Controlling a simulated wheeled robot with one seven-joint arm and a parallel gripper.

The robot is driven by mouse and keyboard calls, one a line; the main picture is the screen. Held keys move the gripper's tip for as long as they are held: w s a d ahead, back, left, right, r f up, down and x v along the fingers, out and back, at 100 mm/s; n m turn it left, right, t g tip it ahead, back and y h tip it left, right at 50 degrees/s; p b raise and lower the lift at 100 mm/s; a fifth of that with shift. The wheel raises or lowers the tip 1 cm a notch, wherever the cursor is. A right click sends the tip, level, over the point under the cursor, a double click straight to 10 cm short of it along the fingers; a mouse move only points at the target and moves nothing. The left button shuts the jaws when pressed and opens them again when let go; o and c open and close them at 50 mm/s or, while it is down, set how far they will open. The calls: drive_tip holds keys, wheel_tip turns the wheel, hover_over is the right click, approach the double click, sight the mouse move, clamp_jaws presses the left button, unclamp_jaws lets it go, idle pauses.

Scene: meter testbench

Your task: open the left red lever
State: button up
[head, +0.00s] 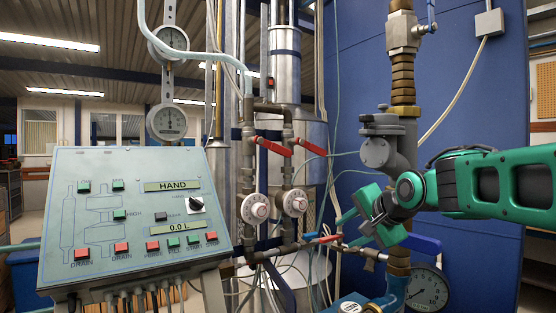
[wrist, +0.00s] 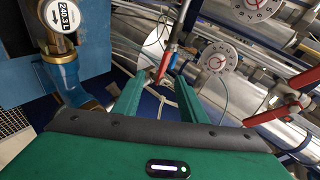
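In the head view, a left red lever (head: 273,147) sits on the left pipe above a white dial, slanting down to the right. A second red lever (head: 309,146) sits on the pipe to its right, also slanted. A lower red lever (head: 326,239) lies on the horizontal pipe at the bottom. My gripper (head: 342,231) is open and points left beside this lower lever. In the wrist view my gripper (wrist: 160,84) shows two spread green fingers, with a red handle (wrist: 164,66) in the gap just past the tips. I cannot tell whether they touch it.
A control panel (head: 120,215) with buttons stands at the left. Two white dials (head: 255,209) (head: 295,202) sit on the pipes. A brass and grey pipe (head: 403,80) stands near my wrist, with a round gauge (head: 427,289) below. Thin hoses hang around the pipes.

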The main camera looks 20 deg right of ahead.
drive_tip(key=w+a+r+m+t+y, duration=0.25)
drive_tip(key=w+a+r, duration=0.25)
drive_tip(key=r, duration=0.6)
drive_tip(key=m+t+y, duration=0.2)
drive_tip(key=t+y, duration=0.1)
approach(281, 152)
drive_tip(key=shift+n, duration=0.25)
drive_tip(key=x, duration=1.1)
drive_tip(key=shift+d+r, duration=0.15)
drive_tip(key=shift+r, duration=0.05)
clamp_jaws()
drive_tip(key=shift+f, duration=0.15)
